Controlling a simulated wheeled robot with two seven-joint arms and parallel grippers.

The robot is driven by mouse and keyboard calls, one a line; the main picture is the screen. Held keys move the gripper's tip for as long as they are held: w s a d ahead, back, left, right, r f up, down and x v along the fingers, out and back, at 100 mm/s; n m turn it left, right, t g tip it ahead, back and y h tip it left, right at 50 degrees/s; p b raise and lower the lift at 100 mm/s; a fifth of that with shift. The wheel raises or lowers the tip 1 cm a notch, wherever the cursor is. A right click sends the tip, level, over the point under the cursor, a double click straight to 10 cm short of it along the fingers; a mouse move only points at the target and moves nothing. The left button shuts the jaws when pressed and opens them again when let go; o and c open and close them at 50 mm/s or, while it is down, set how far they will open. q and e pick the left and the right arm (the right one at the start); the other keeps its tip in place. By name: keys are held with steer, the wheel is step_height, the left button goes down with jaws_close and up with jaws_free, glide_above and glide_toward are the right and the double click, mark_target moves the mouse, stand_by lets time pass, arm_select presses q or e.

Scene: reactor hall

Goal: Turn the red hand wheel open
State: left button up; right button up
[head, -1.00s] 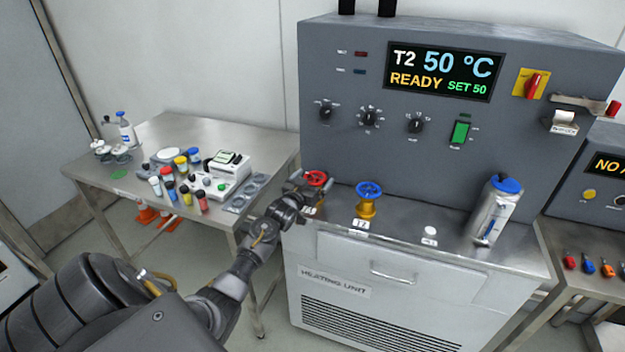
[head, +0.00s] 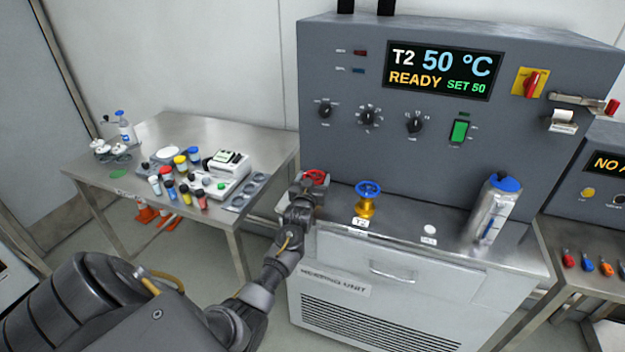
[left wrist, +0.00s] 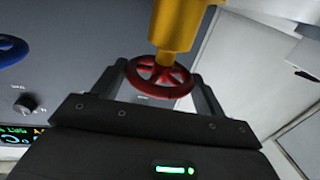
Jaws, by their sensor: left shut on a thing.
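The red hand wheel (head: 316,176) stands at the left end of the heating unit's steel ledge, partly hidden behind my left gripper (head: 312,184). In the left wrist view the red wheel (left wrist: 160,77) sits on a yellow valve body (left wrist: 178,25). There my left gripper (left wrist: 158,88) has one finger on each side of the wheel and is shut on its rim. The fingertips are hidden from the head camera. My right gripper is not in view.
A blue hand wheel (head: 368,188) on a yellow valve stands just to the right. A silver bottle with a blue cap (head: 497,210) stands further right on the ledge. A steel table (head: 190,128) with several small jars is at the left. The display panel (head: 443,71) rises behind.

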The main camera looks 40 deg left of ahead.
arm_select(q)
steer(key=o, duration=1)
steer(key=shift+s+d+f, duration=0.1)
steer(key=shift+s, duration=0.15)
steer(key=b+v, duration=0.2)
steer(key=v, duration=0.8)
steer(key=shift+s, duration=0.15)
